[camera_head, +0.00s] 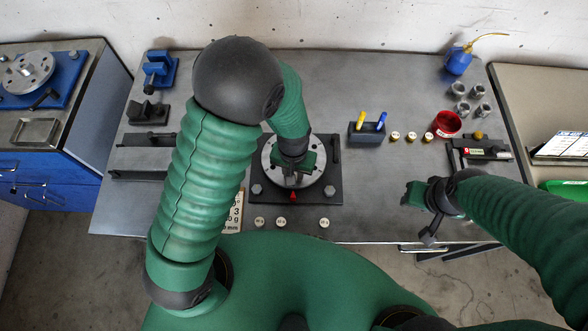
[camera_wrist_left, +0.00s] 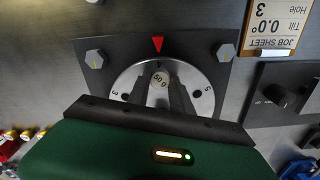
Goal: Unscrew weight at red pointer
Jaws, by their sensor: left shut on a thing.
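The grey rotor disc (camera_head: 268,166) sits on a dark base plate with bolts. A red pointer (camera_head: 293,196) stands at its near edge, and this pointer also shows in the left wrist view (camera_wrist_left: 157,43). In that view the disc (camera_wrist_left: 125,82) has numbered holes, with 3 and 5 to either side. A round pale weight (camera_wrist_left: 160,80) marked 50 is on the disc, in line with the red pointer. My left gripper (camera_head: 291,179) is over the disc, its two dark fingers shut on this weight. My right gripper (camera_head: 421,214) is apart, above the table's front edge; its fingers are unclear.
Small labelled weights (camera_head: 281,222) lie in front of the plate. More brass weights (camera_head: 411,136) stand right of a block (camera_head: 366,134) with yellow and blue tools. A red bowl (camera_head: 447,124), metal cups (camera_head: 479,110) and a blue oil can (camera_head: 458,60) are at right. A job sheet (camera_wrist_left: 270,22) reads hole 3.

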